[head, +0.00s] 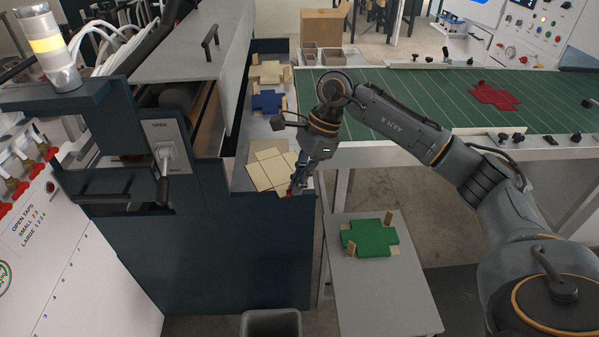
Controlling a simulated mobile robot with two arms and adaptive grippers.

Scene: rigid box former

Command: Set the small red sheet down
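A red cross-shaped sheet (495,95) lies flat on the green conveyor belt at the upper right. My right gripper (293,188) points down at the right edge of a pale beige sheet stack (268,170) on the machine's grey ledge. A small bit of red shows at its fingertips; I cannot tell whether it is part of a sheet or of something else. The fingers are too small and too foreshortened to show whether they are open or shut. My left gripper is out of view.
Blue (268,102) and beige (270,72) cross-shaped sheets lie behind on the same ledge, between small wooden blocks. A green cross-shaped sheet (370,238) lies among blocks on a grey side table (385,300). A dark bin (271,322) stands at the front.

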